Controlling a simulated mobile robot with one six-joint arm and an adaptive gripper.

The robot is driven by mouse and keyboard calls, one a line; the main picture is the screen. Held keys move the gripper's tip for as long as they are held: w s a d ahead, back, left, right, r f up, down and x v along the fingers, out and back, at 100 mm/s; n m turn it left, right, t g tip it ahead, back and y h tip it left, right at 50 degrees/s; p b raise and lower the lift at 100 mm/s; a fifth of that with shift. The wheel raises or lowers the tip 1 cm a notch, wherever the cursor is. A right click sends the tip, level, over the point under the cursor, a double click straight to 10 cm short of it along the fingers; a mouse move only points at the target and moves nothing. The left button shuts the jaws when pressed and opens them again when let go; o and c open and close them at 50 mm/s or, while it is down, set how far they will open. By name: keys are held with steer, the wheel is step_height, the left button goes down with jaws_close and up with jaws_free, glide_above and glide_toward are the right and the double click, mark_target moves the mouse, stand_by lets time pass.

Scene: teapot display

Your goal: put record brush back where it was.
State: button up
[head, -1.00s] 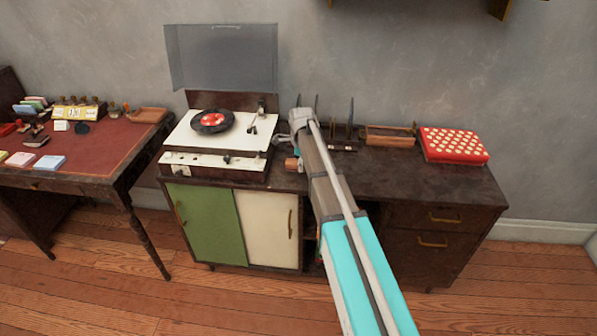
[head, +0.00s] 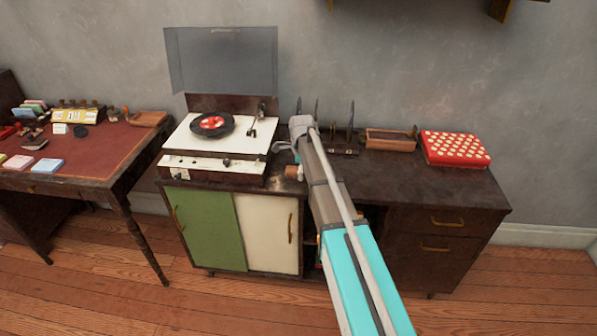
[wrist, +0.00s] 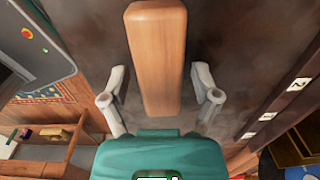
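A wooden block that looks like the record brush (wrist: 156,60) lies lengthwise between my gripper's fingers in the wrist view. My gripper (wrist: 159,94) is open, with a gap on each side of the wood. In the head view, a small end of wood (head: 291,172) shows beside my arm on the cabinet top, right of the turntable. My gripper (head: 284,147) is mostly hidden there by my arm. The brush's underside is not visible.
The record player (head: 185,140) with its raised clear lid stands left. A wire rack (head: 349,140), an open wooden tray (head: 390,141) and a red dotted box (head: 455,147) stand along the cabinet's back right. The cabinet's front right top (head: 430,190) is clear.

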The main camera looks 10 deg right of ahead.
steer(key=shift+r, duration=0.15)
stand_by(0.3)
step_height(320, 180, up, 12)
steer(key=p, duration=1.2)
steer(key=shift+s, duration=0.1)
stand_by(0.5)
steer(key=s+a+n, duration=0.1)
steer(key=s+n, duration=2)
steer(key=s, duration=0.8)
steer(key=shift+a+n, duration=0.15)
steer(key=shift+n, duration=0.15)
